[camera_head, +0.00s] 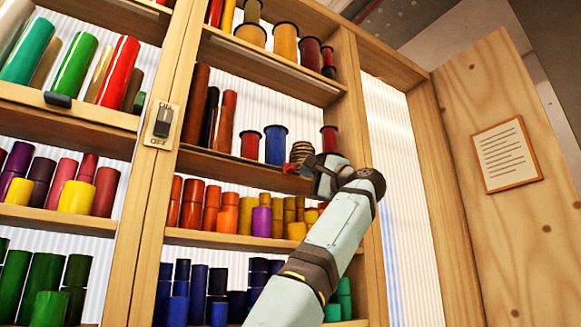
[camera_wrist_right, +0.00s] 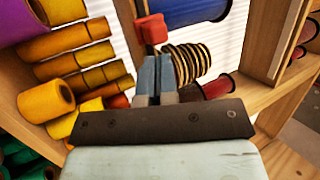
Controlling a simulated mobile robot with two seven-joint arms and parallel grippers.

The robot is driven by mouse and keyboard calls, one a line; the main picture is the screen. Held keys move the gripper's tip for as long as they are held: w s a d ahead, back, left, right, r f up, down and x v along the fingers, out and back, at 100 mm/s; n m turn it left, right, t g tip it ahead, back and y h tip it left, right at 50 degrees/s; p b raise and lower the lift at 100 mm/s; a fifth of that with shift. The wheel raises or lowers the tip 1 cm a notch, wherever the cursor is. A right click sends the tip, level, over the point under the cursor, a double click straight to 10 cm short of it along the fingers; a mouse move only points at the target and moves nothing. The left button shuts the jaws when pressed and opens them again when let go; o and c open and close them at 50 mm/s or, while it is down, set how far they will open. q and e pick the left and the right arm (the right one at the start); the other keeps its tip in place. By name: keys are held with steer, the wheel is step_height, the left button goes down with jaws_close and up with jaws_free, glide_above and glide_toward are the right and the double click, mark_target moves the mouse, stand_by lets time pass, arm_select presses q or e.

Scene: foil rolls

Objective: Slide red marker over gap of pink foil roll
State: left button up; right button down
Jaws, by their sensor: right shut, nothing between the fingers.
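The red marker (camera_head: 291,168) is a small red block at the front edge of the middle shelf. In the right wrist view, the red marker (camera_wrist_right: 151,28) shows just beyond my fingertips; I cannot tell whether they touch it. My right gripper (camera_head: 307,168) is shut and empty; its closed fingers also show in the wrist view (camera_wrist_right: 155,68). A pink foil roll (camera_head: 62,180) stands among other rolls on the left bay's shelf. I cannot tell which gap belongs to it. My left gripper is not in view.
The middle shelf (camera_head: 215,160) holds a blue spool (camera_head: 276,145), red spools and a striped roll (camera_head: 302,151). A dark marker (camera_head: 57,99) sits on the upper left shelf edge. A wooden post (camera_head: 356,130) stands behind my right arm.

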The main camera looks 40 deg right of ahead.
mark_target(285, 166)
steer(key=shift+a, duration=0.1)
stand_by(0.3)
steer(key=shift+w+a+b, duration=0.2)
steer(key=shift+a+b, duration=0.2)
steer(key=shift+a, duration=1.05)
steer(key=shift+w+a+b, duration=0.15)
steer(key=shift+a+b, duration=0.25)
steer(key=shift+a, duration=1.35)
steer(key=shift+w+a, duration=0.1)
steer(key=shift+a, duration=0.15)
steer(key=a, duration=0.6)
steer(key=shift+w+b, duration=0.3)
steer(key=shift+b, duration=0.15)
steer(key=shift+a, duration=0.15)
